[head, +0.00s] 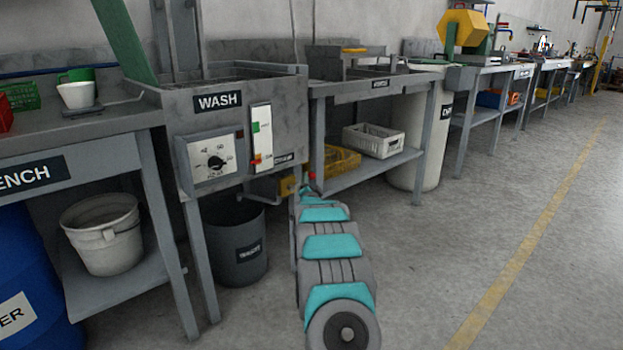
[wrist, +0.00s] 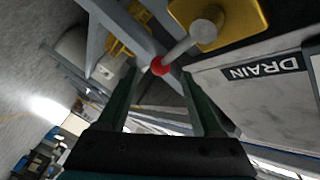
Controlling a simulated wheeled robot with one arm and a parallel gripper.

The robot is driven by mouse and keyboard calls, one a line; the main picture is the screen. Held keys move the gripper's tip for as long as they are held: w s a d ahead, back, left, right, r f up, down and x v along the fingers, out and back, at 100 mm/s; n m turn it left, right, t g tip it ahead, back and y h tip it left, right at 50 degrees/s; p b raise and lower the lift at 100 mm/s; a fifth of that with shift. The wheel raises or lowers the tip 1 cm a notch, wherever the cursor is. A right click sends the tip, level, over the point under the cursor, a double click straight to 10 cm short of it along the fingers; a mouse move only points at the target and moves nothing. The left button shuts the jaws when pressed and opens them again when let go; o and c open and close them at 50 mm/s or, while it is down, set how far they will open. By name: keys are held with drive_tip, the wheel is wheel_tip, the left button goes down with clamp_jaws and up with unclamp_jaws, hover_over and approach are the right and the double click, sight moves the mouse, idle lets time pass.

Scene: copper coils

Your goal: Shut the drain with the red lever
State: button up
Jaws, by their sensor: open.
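The red lever's knob (wrist: 160,66) shows in the wrist view at the end of a pale grey rod (wrist: 192,42). The rod runs up and right to a yellow valve body (wrist: 232,20). My gripper (wrist: 160,73) is open, its two dark green fingers on either side of the knob, which appears between or just beyond the tips. I cannot tell whether a finger touches it. A DRAIN label (wrist: 264,68) is to the right. In the head view, a small red spot (head: 312,176) and the yellow valve (head: 289,186) show at my arm's far end, partly hidden.
The WASH tank (head: 230,120) carries a dial box (head: 212,162) and a level panel. A dark bucket (head: 236,240) stands below. The bench beside it holds a white crate (head: 383,140) and yellow basket (head: 342,160) on its lower shelf. The floor at right is clear.

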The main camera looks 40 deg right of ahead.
sight(311, 178)
drive_tip(key=shift+x, duration=3.05)
drive_tip(key=shift+c, duration=0.3)
clamp_jaws()
